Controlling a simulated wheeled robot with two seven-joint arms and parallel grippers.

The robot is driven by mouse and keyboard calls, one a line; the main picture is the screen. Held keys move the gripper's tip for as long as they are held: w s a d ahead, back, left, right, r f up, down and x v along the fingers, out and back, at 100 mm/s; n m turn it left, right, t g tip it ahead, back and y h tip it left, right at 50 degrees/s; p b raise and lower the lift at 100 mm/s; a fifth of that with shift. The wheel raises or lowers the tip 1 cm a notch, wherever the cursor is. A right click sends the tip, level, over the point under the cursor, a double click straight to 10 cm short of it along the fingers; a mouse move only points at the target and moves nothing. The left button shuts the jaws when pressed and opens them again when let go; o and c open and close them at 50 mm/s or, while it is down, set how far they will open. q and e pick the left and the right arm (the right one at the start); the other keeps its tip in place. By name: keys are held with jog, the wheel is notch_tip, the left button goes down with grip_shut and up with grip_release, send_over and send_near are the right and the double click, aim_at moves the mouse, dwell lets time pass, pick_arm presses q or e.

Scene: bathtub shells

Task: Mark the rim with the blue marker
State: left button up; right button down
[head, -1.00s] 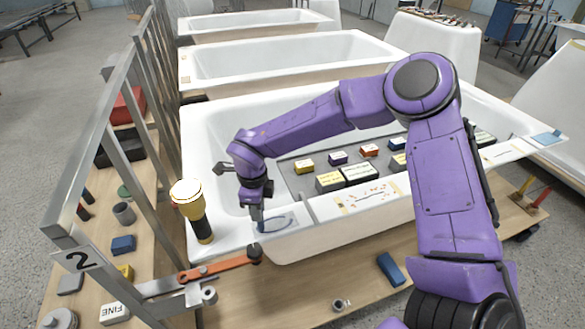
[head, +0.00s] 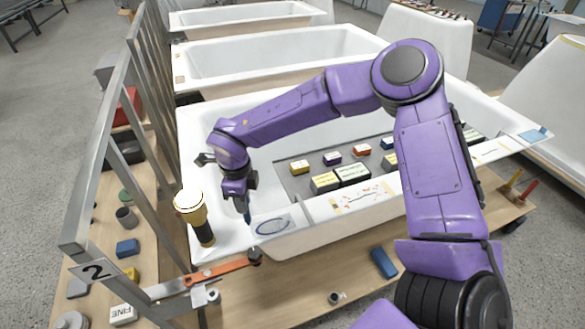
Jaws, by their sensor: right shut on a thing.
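The nearest white bathtub shell (head: 225,241) has a broad rim along its front and left sides. A pale patch with a dark blue oval line (head: 272,226) lies on the front rim near the left corner. My right gripper (head: 243,203) is shut on the blue marker (head: 247,218), of which only a short dark blue tip end shows. The tip points down, just left of the oval; whether it touches the rim I cannot tell. My left gripper is out of view.
An orange-handled clamp (head: 222,268) sits at the front left. A grey tray (head: 300,182) with several coloured blocks lies inside the tub. A metal frame (head: 150,110) runs along the left.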

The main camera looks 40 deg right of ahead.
jog(key=shift+r+p, duration=0.35)
jog(key=shift+r, duration=0.25)
